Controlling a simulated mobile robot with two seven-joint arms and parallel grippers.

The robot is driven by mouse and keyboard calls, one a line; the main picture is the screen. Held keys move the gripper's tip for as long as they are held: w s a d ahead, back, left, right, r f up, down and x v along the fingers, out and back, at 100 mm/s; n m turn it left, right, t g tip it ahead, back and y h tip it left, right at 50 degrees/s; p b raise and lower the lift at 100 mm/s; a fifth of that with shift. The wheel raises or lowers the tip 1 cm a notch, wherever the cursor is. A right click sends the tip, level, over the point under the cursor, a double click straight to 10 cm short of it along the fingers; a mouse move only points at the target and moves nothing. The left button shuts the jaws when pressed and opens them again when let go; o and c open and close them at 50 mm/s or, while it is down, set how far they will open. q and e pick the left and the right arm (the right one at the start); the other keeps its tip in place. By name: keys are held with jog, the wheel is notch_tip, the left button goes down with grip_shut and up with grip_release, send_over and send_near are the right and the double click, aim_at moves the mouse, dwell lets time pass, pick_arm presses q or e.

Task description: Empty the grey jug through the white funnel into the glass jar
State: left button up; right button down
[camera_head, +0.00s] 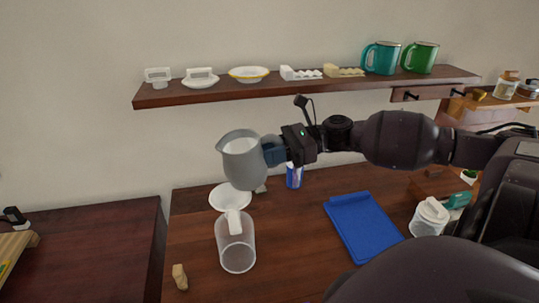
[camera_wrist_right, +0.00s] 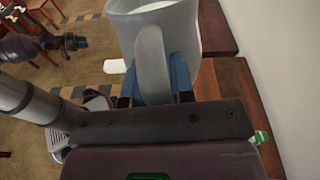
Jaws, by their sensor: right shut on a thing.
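The grey jug (camera_head: 243,165) is held up in the air, nearly upright, with white contents showing at its mouth. My right gripper (camera_head: 275,152) is shut on its handle, which also shows in the right wrist view (camera_wrist_right: 153,62). The clear glass jar (camera_head: 237,255) stands on the table below the jug. The white funnel (camera_head: 230,200) appears to sit in the jar's mouth, its stem showing through the glass; the jug hides part of its rim. My left gripper (camera_wrist_right: 72,42) appears small in the right wrist view, its jaws unclear.
A blue can (camera_head: 294,176) stands behind. A small tan block (camera_head: 180,276) lies front left. A shelf (camera_head: 300,88) with dishes and mugs runs above.

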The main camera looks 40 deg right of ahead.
aim_at(276, 134)
jog(key=shift+d+r+n+g+h, duration=0.15)
jog(key=shift+r+n+h, duration=0.05)
jog(key=shift+r+h, duration=0.3)
jog(key=shift+d+r+n+g+h, duration=0.1)
jog(key=shift+r+n+g+h, duration=0.1)
jog(key=shift+r+h, duration=0.25)
jog(key=shift+r+n+g+h, duration=0.4)
jog(key=shift+r+h, duration=0.1)
jog(key=shift+h, duration=0.45)
jog(key=shift+a+r+n+h, duration=0.1)
jog(key=shift+r+n+h, duration=0.1)
jog(key=shift+h, duration=0.35)
jog(key=shift+a+r+n+h, duration=0.1)
jog(key=shift+r+n+h, duration=0.1)
jog(key=shift+h, duration=0.35)
jog(key=shift+a+h, duration=0.1)
jog(key=shift+h, duration=0.2)
